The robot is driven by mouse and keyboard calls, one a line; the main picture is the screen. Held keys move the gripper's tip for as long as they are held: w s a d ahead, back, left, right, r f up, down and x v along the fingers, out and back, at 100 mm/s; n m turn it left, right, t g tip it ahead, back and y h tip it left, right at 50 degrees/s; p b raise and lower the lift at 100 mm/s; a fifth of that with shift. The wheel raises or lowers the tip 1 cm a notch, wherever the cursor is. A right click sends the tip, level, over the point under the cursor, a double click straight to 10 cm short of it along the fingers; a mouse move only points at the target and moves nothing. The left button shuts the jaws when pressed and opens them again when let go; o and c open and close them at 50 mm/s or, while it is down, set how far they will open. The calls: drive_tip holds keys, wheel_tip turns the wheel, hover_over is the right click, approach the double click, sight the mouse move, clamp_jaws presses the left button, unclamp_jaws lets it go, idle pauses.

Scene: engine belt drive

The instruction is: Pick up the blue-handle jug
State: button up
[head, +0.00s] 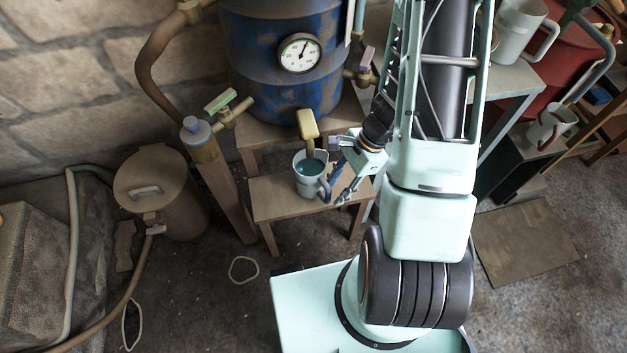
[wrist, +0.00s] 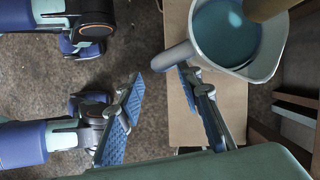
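A white jug (head: 308,178) holding blue-green liquid stands upright on a low wooden step, under the tap spout of a blue barrel. Its handle looks bluish in the head view and points toward my gripper (head: 341,187). In the wrist view the jug (wrist: 270,62) is at the top right, and its grey-blue handle (wrist: 172,57) reaches left. My gripper (wrist: 160,74) is open, with its two blue-padded fingers spread apart. The handle's end lies at or just beyond the gap between the fingertips; I cannot tell whether they touch it.
The spout (head: 308,126) hangs over the jug's mouth. The blue barrel (head: 283,65) with a gauge stands behind. A larger pale jug (head: 515,32) is on the table at right, and another small jug (head: 550,127) stands lower right. A lidded bin (head: 160,195) is at left.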

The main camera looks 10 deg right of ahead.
sight(328, 198)
drive_tip(key=b+x, duration=0.2)
drive_tip(key=x, duration=0.3)
drive_tip(key=shift+a+f, duration=0.15)
drive_tip(key=shift+w, duration=0.1)
clamp_jaws()
